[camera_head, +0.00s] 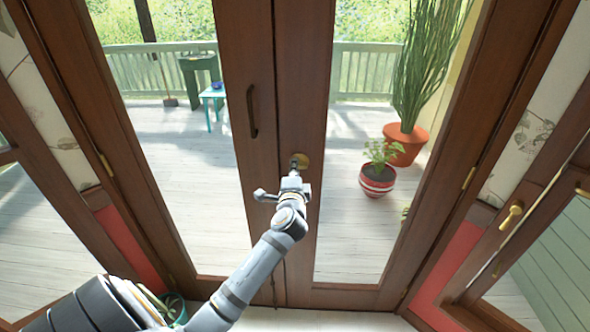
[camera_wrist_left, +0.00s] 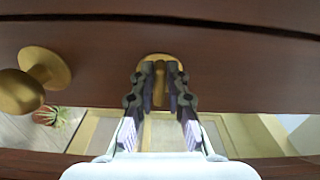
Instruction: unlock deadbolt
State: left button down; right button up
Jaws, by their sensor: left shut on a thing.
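The brass deadbolt (camera_head: 304,158) sits on the dark brown wooden double door (camera_head: 290,90), near its middle seam. In the left wrist view, the deadbolt's brass plate (camera_wrist_left: 154,57) shows behind the fingertips. My left gripper (camera_head: 297,165) reaches up to the deadbolt from below. In the left wrist view, the fingers of my left gripper (camera_wrist_left: 159,77) are closed from both sides on the brass thumb-turn, which is partly hidden between them. The turn's exact angle is hard to tell. My right gripper is not in view.
A round brass knob (camera_wrist_left: 20,90) stands out from the door beside the gripper in the left wrist view. A dark pull handle (camera_head: 252,111) is on the left door panel. Potted plants (camera_head: 377,180) and a small blue table (camera_head: 213,95) stand beyond the glass.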

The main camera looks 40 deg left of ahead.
pick_arm(q)
jog(key=shift+f, duration=0.15)
jog(key=c, duration=1.4)
grip_release()
jog(key=shift+a, duration=0.1)
jog(key=v, duration=1.2)
